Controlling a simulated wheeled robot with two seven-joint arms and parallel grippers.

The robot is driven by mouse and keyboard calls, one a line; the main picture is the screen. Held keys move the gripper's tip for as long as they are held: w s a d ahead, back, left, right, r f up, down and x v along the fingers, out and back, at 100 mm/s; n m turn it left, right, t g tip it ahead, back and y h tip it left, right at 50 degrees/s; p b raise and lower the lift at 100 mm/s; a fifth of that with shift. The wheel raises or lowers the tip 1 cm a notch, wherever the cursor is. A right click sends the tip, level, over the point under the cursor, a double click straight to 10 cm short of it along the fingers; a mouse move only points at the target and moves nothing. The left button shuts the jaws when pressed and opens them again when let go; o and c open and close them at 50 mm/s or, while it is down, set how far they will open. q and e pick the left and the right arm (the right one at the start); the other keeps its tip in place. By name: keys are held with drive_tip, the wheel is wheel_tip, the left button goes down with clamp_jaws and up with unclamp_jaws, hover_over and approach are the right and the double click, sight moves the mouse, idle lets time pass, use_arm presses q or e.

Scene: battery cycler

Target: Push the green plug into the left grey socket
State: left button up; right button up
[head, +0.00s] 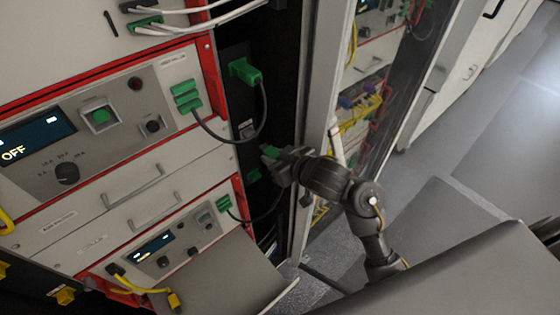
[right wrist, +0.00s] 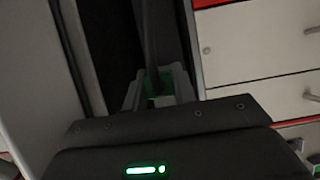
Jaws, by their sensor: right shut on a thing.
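My right gripper (head: 270,156) is in front of the dark side panel, right of the red-edged units. It is shut on a green plug (head: 269,151), whose green end shows at the fingertips. In the right wrist view the green plug (right wrist: 158,88) sits between the grey fingers (right wrist: 157,98). A black cable runs from the lower unit's green connector (head: 223,202) toward this gripper; where it ends is hidden. A small grey fitting (head: 246,128) is on the dark panel; I cannot tell whether it is a task socket. The plug appears apart from the panel. My left gripper is out of view.
Another green plug (head: 244,70) sits higher on the dark panel, its black cable looping to the upper unit's green connectors (head: 187,97). A green piece (head: 253,177) is lower on the panel. A metal door frame (head: 318,80) stands close on the right. Yellow cables hang at lower left.

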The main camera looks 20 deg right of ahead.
drive_tip(key=shift+w+a+f+b, duration=0.1)
drive_tip(key=shift+w+a+b, duration=0.2)
drive_tip(key=shift+w, duration=0.15)
drive_tip(key=shift+w+a+b, duration=0.15)
drive_tip(key=shift+w+b, duration=0.1)
drive_tip(key=shift+w, duration=0.3)
drive_tip(key=shift+w+a+b, duration=0.15)
drive_tip(key=shift+w+b, duration=0.05)
drive_tip(key=shift+w, duration=0.3)
drive_tip(key=shift+p, duration=0.45)
idle(0.6)
drive_tip(key=shift+w+a, duration=0.35)
drive_tip(key=shift+w, duration=0.4)
drive_tip(key=shift+w+a, duration=0.3)
drive_tip(key=shift+w, duration=0.45)
idle(2.2)
drive_tip(key=o, duration=0.7)
drive_tip(key=shift+o, duration=0.7)
drive_tip(key=shift+s, duration=0.1)
